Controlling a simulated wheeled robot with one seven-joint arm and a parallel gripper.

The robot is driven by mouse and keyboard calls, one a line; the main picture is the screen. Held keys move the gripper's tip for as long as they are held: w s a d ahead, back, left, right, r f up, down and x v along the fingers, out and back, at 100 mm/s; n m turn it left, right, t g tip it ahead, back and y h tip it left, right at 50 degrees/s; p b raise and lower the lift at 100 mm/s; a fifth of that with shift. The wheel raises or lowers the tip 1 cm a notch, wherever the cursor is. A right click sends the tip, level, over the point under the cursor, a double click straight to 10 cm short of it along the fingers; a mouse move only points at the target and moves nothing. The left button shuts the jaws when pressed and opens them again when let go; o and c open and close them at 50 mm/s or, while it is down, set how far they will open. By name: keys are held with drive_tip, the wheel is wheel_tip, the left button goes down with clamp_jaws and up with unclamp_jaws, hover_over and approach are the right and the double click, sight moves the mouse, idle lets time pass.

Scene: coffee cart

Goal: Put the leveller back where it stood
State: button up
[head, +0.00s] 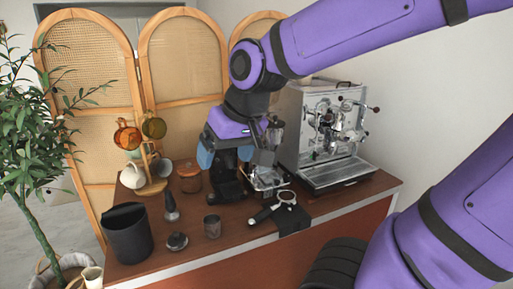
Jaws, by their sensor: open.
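The leveller appears to be the low round puck (177,241) with a dark top, resting on the wooden counter near its front edge. My gripper (230,192) points down over the counter, behind and to the right of the puck and clearly apart from it. My gripper is open; I see nothing held in it, though its dark fingers partly merge with the dark things behind. A tall dark tool with a flared base (171,208), perhaps the tamper, stands behind the puck.
A metal cup (212,227) stands right of the puck, a black bin (128,235) left. A portafilter (287,198) lies on a dark cloth (295,222). A brown canister (189,179), mug tree (152,187) and espresso machine (325,140) stand behind. The counter's front left is partly bare.

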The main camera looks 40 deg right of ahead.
drive_tip(key=s+d+r+n+h, duration=0.1)
drive_tip(key=s+r, duration=0.2)
drive_tip(key=s, duration=0.4)
drive_tip(key=shift+s+t+h, duration=0.15)
drive_tip(key=shift+t+h, duration=0.15)
